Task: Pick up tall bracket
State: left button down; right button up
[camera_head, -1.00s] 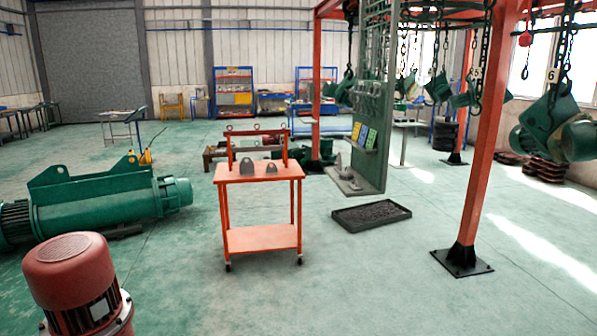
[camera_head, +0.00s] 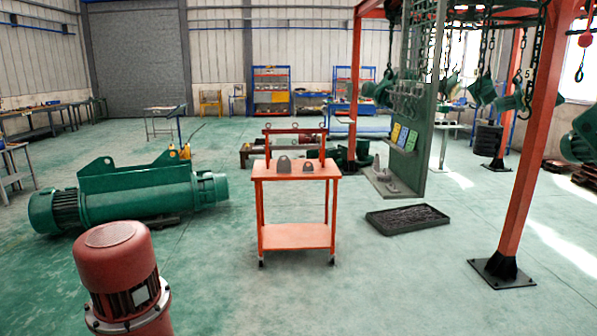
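Two grey brackets stand on the top of an orange wheeled cart (camera_head: 264,174) near the middle of the head view. The left one, a rounded upright plate (camera_head: 284,164), looks the taller. The right one (camera_head: 308,166) is smaller and stands a little apart from it. An orange bar frame rises behind them. Neither of my grippers shows in the head view.
A red motor (camera_head: 116,262) stands at the front left, with a green hoist drum (camera_head: 135,195) behind it. A black tray (camera_head: 407,219) lies on the floor right of the cart. An orange post (camera_head: 530,150) stands further right. The floor before the cart is clear.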

aim_at(282, 166)
jog(key=z, duration=0.2)
jog(key=i, duration=0.7)
jog(key=i+u, duration=0.15)
jog(key=i, duration=0.55)
jog(key=i+l+u, duration=0.15)
jog(key=i, duration=2)
jog(key=i+u, duration=0.45)
jog(key=i+l+u, duration=0.1)
jog(key=i+u, duration=0.4)
jog(key=i, duration=0.2)
jog(key=i+j+u, duration=0.1)
jog(key=i+u, duration=0.35)
jog(key=i+l+u, duration=0.1)
jog(key=i+u, duration=0.35)
jog(key=i, duration=0.25)
jog(key=i+z, duration=0.1)
jog(key=i, duration=0.55)
jog(key=i+j+z, duration=0.1)
jog(key=i, duration=0.6)
